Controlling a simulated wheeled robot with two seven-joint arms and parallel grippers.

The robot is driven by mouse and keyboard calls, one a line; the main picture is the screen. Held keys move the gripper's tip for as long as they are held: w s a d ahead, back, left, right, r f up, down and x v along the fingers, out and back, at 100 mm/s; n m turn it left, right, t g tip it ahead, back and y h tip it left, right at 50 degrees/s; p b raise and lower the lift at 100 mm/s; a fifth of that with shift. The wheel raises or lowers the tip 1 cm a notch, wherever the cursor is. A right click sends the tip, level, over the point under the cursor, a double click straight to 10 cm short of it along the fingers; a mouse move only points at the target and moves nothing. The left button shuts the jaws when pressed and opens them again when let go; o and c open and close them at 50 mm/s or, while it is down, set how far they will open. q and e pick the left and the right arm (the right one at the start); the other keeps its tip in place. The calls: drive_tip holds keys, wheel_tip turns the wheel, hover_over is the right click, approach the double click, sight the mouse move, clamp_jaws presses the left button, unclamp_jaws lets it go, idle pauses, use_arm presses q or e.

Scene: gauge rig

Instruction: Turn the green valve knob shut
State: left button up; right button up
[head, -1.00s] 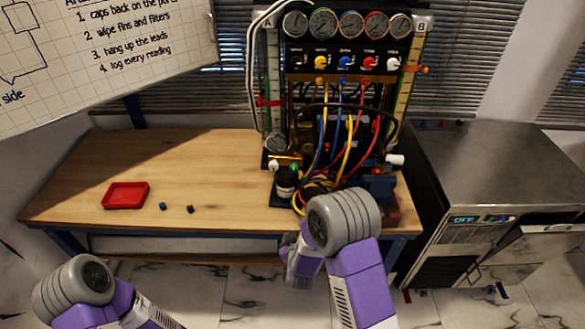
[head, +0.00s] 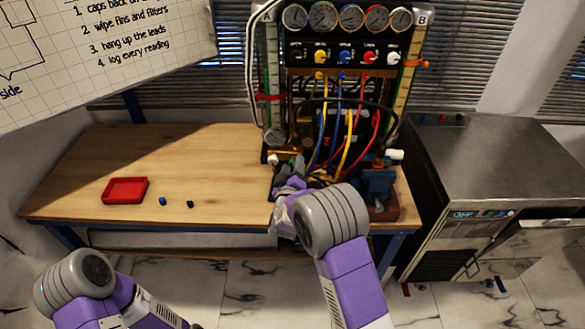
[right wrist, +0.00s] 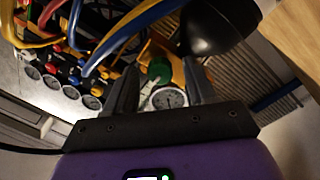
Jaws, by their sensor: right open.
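The green valve knob (right wrist: 159,71) shows in the right wrist view, between the two dark fingers of my right gripper (right wrist: 160,80) and a little beyond them. The fingers stand apart, with no clear contact on the knob. In the head view my right gripper (head: 289,168) is at the left foot of the gauge rig (head: 345,80), and it hides the knob there. My left arm is low at the left in the head view, and its gripper does not show.
Yellow, blue and red hoses (head: 348,125) hang close to the right of my right gripper. A black rounded part (right wrist: 215,25) is beside the knob in the right wrist view. A red tray (head: 125,191) lies on the bench (head: 200,150), whose left half is mostly clear.

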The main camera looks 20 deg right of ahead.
drive_tip(key=shift+c, duration=0.3)
clamp_jaws()
drive_tip(key=m+b, duration=0.4)
drive_tip(key=m, duration=0.1)
drive_tip(key=shift+f+b, duration=0.15)
drive_tip(key=shift+b, duration=0.2)
drive_tip(key=m+b, duration=0.5)
drive_tip(key=m, duration=0.1)
drive_tip(key=shift+b, duration=0.4)
drive_tip(key=m+b, duration=0.2)
drive_tip(key=m, duration=0.1)
drive_tip(key=shift+m, duration=0.4)
drive_tip(key=shift+m+b, duration=0.7)
drive_tip(key=shift+m, duration=0.9)
